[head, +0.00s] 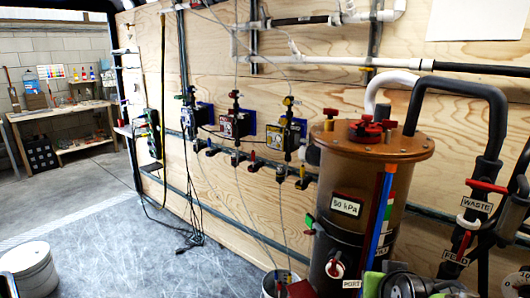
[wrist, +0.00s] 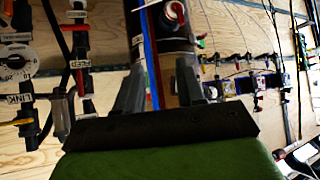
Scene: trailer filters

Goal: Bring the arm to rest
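My gripper (wrist: 158,92) shows in the wrist view, with two grey fingers standing apart above a dark plate and a green body. I see nothing held between the fingers. The brown filter tank (wrist: 178,45) appears behind the gap, upside down in this view. In the head view the same tank (head: 372,185) stands at the right with an orange-brown lid and a "50 kPa" label. I cannot make out my gripper clearly in the head view.
Dark pipes with WASTE (head: 475,204) and FEED labels stand right of the tank. Small valves and gauges (head: 236,124) line the wooden wall (head: 215,60). A white bucket (head: 30,268) stands at lower left. A workbench (head: 62,112) is far left. Grey floor (head: 110,235) between is mostly clear.

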